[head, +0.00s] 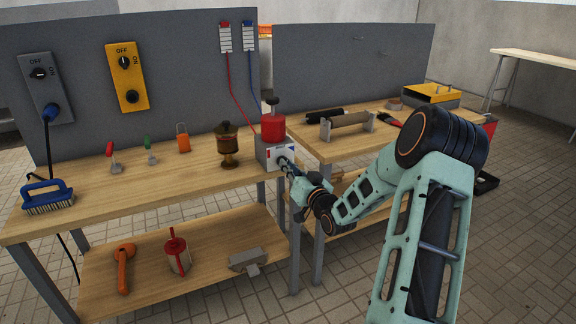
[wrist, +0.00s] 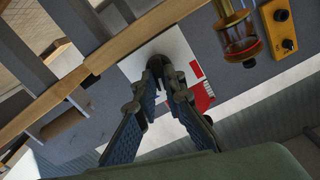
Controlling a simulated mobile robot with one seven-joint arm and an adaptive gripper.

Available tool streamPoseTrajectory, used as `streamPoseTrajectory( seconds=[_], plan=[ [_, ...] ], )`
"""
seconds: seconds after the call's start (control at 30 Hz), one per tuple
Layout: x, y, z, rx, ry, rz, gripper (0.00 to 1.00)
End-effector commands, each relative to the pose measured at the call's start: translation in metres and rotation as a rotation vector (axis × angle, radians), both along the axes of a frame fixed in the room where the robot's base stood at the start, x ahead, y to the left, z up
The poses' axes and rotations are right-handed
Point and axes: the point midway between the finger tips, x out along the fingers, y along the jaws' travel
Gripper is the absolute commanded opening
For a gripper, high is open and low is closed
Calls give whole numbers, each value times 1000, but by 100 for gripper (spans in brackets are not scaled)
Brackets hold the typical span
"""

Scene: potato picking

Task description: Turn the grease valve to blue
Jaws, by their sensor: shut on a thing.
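The grease valve is a white-grey box (head: 268,153) with a red cylinder (head: 273,128) on top, at the right end of the left bench. In the wrist view its white face (wrist: 185,58) carries a red mark (wrist: 200,94) and a blue mark partly hidden behind the fingers. A dark knob (wrist: 156,62) stands out from that face. My gripper (wrist: 163,80) is shut on the knob, one finger on each side. In the head view my gripper (head: 284,164) reaches the box's front from the right. Which mark the knob points to cannot be told.
A brown-and-brass oiler (head: 228,147) stands left of the box. Red and blue lines run down the grey panel (head: 190,75) towards the box. A roller (head: 348,121) lies on the right bench. The lower shelf (head: 205,255) holds a can and tools.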

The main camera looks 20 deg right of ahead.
Motion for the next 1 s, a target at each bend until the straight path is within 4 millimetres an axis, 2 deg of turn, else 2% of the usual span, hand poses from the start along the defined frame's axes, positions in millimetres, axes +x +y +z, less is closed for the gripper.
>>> streamPoseTrajectory(
  seconds=[0.6, 1.0],
  plan=[
    [0, -2, -1, 551, 21, -1, 0],
    [-1, -2, -3, 732, 28, -1, 0]
  ],
)
